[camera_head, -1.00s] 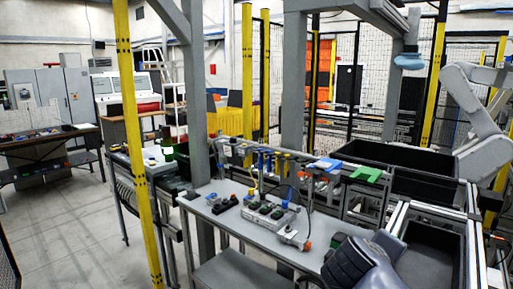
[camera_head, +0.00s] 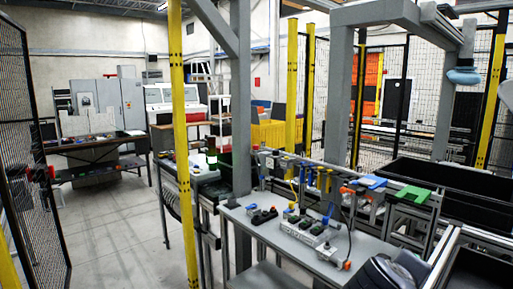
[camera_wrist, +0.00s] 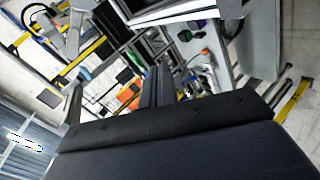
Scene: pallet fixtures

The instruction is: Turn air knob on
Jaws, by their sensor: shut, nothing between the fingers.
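I cannot single out the air knob with certainty. A row of small blue and yellow fittings (camera_head: 312,178) sits along the rail behind the grey worktable (camera_head: 268,232), and a fitting with an orange tip (camera_head: 346,265) lies at the table's front right. My gripper (camera_wrist: 157,76) shows in the wrist view as two dark fingers close together, shut and empty. It appears apart from the worktable fittings, which look small and tilted in that view. In the head view the fingers cannot be made out.
A control box (camera_head: 308,228) and black connectors (camera_head: 262,215) stand on the worktable. A yellow post (camera_head: 180,120) rises at its left. Green (camera_head: 412,195) and blue (camera_head: 370,181) blocks and black bins (camera_head: 450,183) are at the right. Open floor (camera_head: 115,225) lies left.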

